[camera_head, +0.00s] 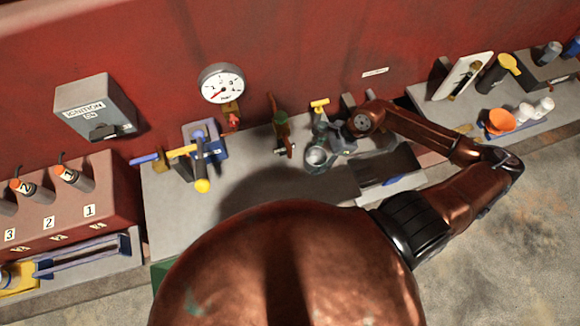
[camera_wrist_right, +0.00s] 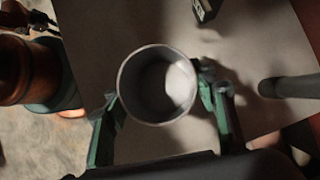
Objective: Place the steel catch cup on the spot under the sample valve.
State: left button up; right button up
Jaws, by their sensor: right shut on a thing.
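The steel catch cup (camera_head: 316,158) is a small round grey cup, upright with its open mouth up, over the middle of the grey bench. My right gripper (camera_head: 333,146) comes in from the right and is shut on it. In the right wrist view the cup (camera_wrist_right: 157,86) sits between the green fingers of the right gripper (camera_wrist_right: 160,96), and looks empty. I cannot tell whether its base touches the bench. A valve with a yellow handle (camera_head: 320,104) stands just behind the cup. Another tap (camera_head: 281,132) stands to its left. I cannot tell which is the sample valve, and I see no marked spot.
A pressure gauge (camera_head: 221,83) is on the red wall. A dark tray (camera_head: 390,164) lies right of the cup. Bare bench (camera_head: 250,187) lies left of the cup, partly in shadow.

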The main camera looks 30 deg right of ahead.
jog(key=w+a, duration=0.1)
jog(key=a, duration=0.1)
jog(key=w+a, duration=0.1)
jog(key=a, duration=0.2)
jog(key=w+a+p, duration=0.1)
jog(key=a, duration=0.1)
jog(key=shift+a+r, duration=0.1)
jog(key=shift+a, duration=0.1)
jog(key=shift+w+a, duration=0.2)
jog(key=shift+a, duration=0.3)
notch_tip(320, 180, down, 4)
jog(key=shift+r, duration=0.15)
pick_arm(q)
jog(key=shift+w+r, duration=0.65)
jog(key=shift+r, duration=0.25)
pick_arm(e)
jog(key=o, duration=1.2)
pick_arm(q)
jog(key=shift+s+f, duration=0.1)
jog(key=shift+s, duration=0.05)
